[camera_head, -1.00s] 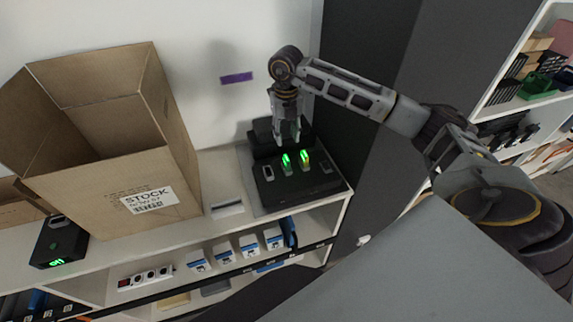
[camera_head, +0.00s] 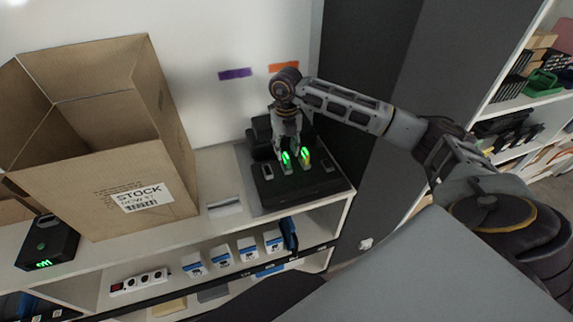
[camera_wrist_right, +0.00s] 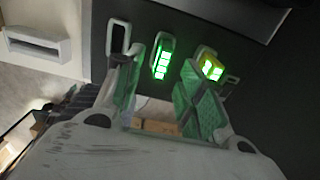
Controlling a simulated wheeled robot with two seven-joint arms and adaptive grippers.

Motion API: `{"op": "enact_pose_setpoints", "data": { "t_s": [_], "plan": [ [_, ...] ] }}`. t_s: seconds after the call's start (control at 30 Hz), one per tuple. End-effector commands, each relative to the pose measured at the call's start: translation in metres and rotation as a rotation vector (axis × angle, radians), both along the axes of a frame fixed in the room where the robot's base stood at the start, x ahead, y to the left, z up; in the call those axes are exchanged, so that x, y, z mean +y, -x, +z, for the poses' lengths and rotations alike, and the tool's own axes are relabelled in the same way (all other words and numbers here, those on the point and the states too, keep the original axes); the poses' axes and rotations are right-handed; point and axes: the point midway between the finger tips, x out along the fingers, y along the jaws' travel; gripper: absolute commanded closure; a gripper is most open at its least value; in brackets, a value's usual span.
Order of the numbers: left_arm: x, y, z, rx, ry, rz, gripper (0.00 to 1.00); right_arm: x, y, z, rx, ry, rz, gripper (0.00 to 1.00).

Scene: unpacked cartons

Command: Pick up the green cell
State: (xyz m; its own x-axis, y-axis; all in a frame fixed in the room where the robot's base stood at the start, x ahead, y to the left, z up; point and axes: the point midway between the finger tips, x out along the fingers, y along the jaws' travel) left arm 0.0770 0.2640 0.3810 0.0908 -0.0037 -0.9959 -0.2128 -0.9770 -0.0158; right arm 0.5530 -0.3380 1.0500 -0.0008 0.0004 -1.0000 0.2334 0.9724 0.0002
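A cell with green lights (camera_head: 286,161) stands upright in a slot of the black charger (camera_head: 290,199) on the shelf top. A yellowish cell with green lights (camera_head: 306,159) stands in the slot to its right. My right gripper (camera_head: 289,149) points down over the charger at the left lit cell. In the wrist view the green-lit cell (camera_wrist_right: 161,58) shows between the tips of my open right gripper (camera_wrist_right: 160,72), with no clear contact. The yellowish cell (camera_wrist_right: 209,66) is beyond the right finger, which partly covers it. My left gripper is not in view.
An open cardboard box (camera_head: 100,181) stands left of the charger. A black device with a green display (camera_head: 48,246) sits at the far left. A dark wall panel (camera_head: 360,140) rises close on the right. Blue-and-white packs (camera_head: 221,257) lie on the shelf below.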

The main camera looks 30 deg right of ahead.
Motion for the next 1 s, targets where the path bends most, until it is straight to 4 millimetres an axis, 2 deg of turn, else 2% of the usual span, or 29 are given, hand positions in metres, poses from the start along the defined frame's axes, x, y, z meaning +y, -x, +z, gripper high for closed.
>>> {"op": "enact_pose_setpoints", "data": {
  "t_s": [0.57,1.0],
  "plan": [
    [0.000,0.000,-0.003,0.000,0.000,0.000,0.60,0.000,0.000,-0.006,0.000,0.000,0.000,0.61],
    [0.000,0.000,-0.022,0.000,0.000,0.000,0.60,-0.003,-0.003,-0.040,0.001,0.001,0.000,0.61]
  ]
}}
